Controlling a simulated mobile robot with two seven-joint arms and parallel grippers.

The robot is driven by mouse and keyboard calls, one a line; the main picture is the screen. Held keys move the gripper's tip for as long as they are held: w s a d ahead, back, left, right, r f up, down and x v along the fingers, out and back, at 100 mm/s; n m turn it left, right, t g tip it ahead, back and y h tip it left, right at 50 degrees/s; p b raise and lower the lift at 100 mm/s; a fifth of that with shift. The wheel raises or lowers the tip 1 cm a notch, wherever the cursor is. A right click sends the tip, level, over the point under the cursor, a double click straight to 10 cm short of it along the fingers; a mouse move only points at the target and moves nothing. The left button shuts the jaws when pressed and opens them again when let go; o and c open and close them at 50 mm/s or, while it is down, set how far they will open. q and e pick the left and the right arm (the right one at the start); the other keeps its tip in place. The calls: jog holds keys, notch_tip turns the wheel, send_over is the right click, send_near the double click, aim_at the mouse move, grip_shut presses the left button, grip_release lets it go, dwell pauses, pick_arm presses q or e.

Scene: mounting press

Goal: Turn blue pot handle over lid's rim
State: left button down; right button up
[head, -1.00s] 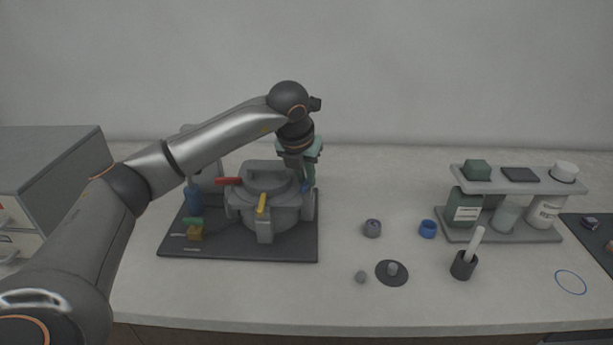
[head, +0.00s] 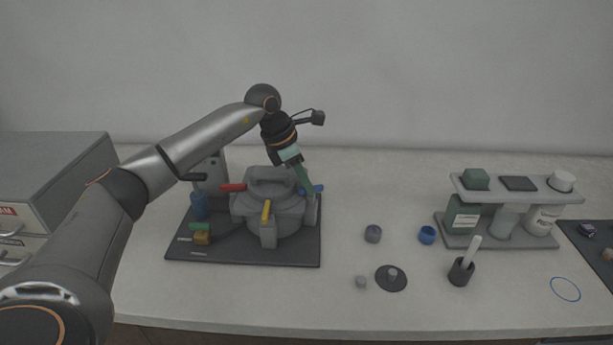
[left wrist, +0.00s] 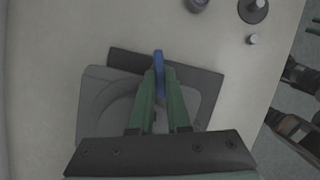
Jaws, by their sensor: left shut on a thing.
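The grey pot (head: 283,222) stands on a dark base plate with its grey lid (head: 270,182) on top. The blue handle (head: 318,188) is at the pot's right side, level with the lid's rim and sticking out to the right. Whether its inner end lies over the rim is hidden by my fingers. My left gripper (head: 311,190) reaches down tilted, its green fingers shut on the blue handle. In the left wrist view the blue handle (left wrist: 158,60) shows between the fingertips (left wrist: 159,82). The red handle (head: 233,187) and yellow handle (head: 266,212) sit at the rim.
Small cups (head: 373,233) and a bottle rack (head: 500,245) stand to the right.

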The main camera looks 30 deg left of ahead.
pick_arm(q)
jog(key=m, duration=0.1)
jog(key=m+g+p, duration=0.1)
jog(key=m, duration=0.1)
jog(key=shift+w+a+r+h, duration=0.15)
jog(key=shift+h, duration=0.25)
jog(key=shift+m+g+p, duration=0.3)
jog(key=shift+m+p, duration=0.1)
jog(key=shift+m, duration=0.5)
jog(key=shift+w, duration=0.1)
jog(key=c, duration=0.9)
grip_release()
jog(key=shift+m, duration=0.3)
jog(key=v, duration=1.2)
jog(key=shift+a, duration=0.3)
